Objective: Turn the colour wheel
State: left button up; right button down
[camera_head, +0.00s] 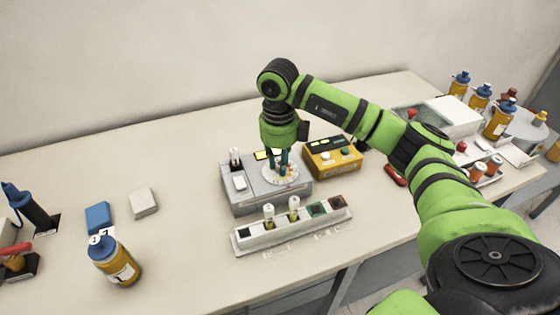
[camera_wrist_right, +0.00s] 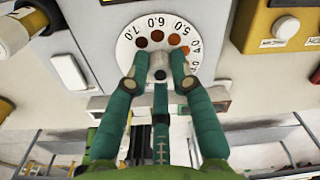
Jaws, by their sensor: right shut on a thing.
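The colour wheel (camera_head: 272,180) is a round white disc on top of a grey box-shaped device (camera_head: 240,204) in the middle of the table. In the right wrist view the wheel (camera_wrist_right: 127,45) shows printed numbers such as 7.0, 6.0 and 5.0, with brown to orange dots. My right gripper (camera_head: 281,168) points down onto the wheel. In the right wrist view its green fingers (camera_wrist_right: 159,66) are shut around the wheel's grey hub, which they partly hide. My left gripper is not in view.
A yellow box with buttons (camera_head: 333,164) stands close right of the device. A white rack (camera_head: 262,242) with vials stands in front. An amber bottle with a blue cap (camera_head: 115,262) is at the left. Several amber bottles stand at the far right. The table's back left is clear.

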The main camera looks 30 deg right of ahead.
dwell(0.3)
jog(key=c, duration=1.1)
grip_release()
notch_tip(320, 180, up, 12)
jog(key=shift+s+a, duration=0.1)
jog(key=shift+a, duration=0.05)
